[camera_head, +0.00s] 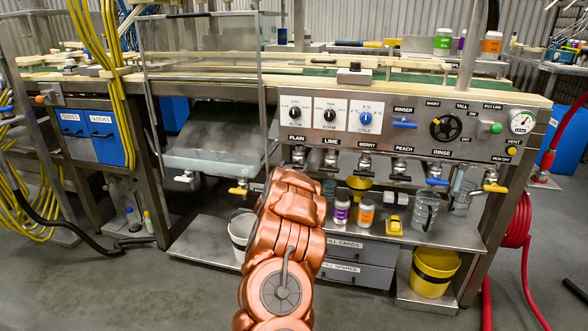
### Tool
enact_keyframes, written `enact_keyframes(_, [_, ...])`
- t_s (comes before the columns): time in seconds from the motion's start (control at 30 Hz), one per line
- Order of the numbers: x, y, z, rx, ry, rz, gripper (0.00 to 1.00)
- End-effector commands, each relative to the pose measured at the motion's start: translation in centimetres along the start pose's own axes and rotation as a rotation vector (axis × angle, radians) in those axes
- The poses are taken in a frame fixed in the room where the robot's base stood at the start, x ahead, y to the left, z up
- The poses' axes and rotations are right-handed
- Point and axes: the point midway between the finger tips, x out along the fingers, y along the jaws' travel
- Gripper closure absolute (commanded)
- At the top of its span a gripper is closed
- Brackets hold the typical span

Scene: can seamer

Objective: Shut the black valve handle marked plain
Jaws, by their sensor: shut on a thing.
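The plain valve (299,153) is under the steel front panel, below the label PLAIN, at the left end of the valve row. Only its upper part shows, dark and metallic; my copper-coloured arm covers what lies below. My arm rises from the bottom middle, and its far end overlaps the area just under this valve. My gripper's fingers are hidden behind the arm, so I cannot see whether they touch the black handle. I cannot tell the handle's angle.
Similar valves for lime (331,160), berry (364,163) and peach (399,170) stand to the right. A yellow-handled valve (238,191) is on the left. Jars, a yellow block (394,225) and pitchers stand on the shelf below. A white bucket (240,232) is beside my arm.

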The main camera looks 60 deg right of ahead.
Motion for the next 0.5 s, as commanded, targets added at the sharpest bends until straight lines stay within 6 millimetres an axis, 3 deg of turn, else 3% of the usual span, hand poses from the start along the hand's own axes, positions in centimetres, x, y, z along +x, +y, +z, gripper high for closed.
enact_keyframes(0.17, [-0.02,-0.1,-0.12,0.002,0.002,-0.001,0.56])
enact_keyframes(0.2, [-0.02,-0.11,-0.12,0.002,0.002,-0.001,0.19])
enact_keyframes(0.4, [0.0,-0.03,-0.06,0.001,0.001,0.0,0.0])
enact_keyframes(0.5, [0.0,0.0,-0.04,0.0,0.0,0.0,0.0])
